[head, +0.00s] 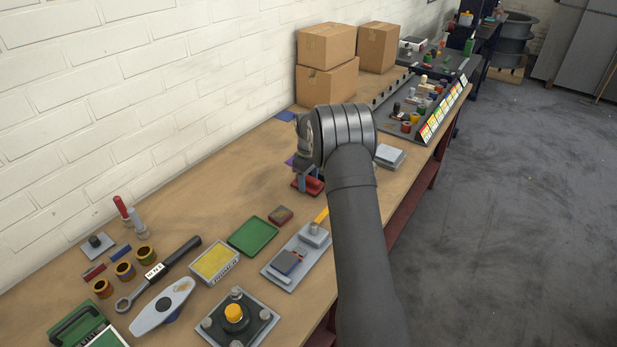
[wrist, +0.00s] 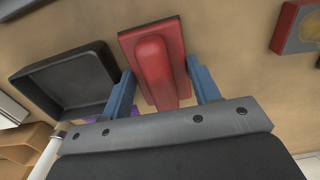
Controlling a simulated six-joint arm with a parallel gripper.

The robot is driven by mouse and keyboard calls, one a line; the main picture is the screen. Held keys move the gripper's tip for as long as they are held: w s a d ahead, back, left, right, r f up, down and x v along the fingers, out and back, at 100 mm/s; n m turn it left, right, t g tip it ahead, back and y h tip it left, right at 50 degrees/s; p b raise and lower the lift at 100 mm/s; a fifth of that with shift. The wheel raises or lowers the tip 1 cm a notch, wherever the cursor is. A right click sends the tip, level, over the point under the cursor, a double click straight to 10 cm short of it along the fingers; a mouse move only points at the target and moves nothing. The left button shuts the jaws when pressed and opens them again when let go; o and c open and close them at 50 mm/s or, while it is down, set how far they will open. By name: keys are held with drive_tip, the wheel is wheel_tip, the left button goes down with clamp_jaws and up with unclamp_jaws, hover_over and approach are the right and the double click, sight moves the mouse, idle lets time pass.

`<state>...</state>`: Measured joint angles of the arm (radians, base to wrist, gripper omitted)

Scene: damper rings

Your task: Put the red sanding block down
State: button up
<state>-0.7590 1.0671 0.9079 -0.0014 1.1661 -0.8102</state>
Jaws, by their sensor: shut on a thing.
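The red sanding block (head: 313,186) has a flat base and a raised ridge-like handle. It is at or just above the wooden bench, left of my arm in the head view. In the wrist view the block (wrist: 153,68) lies between the two blue fingers of my gripper (wrist: 160,70). My gripper (head: 304,178) is shut on the block and points down. The wrist hides part of this area in the head view. I cannot tell whether the block's base touches the bench.
A black tray (wrist: 65,75) lies left of the block in the wrist view. A red-edged brown block (head: 280,215) and a green tray (head: 253,236) lie nearer. Cardboard boxes (head: 328,80) stand behind. Bare bench (head: 215,185) lies to the left.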

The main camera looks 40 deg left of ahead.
drive_tip(key=shift+f, duration=0.2)
idle(0.5)
drive_tip(key=o, duration=1)
wheel_tip(320, 180, up, 17)
drive_tip(key=shift+s+r, duration=0.1)
drive_tip(key=shift+r, duration=0.05)
clamp_jaws()
idle(0.4)
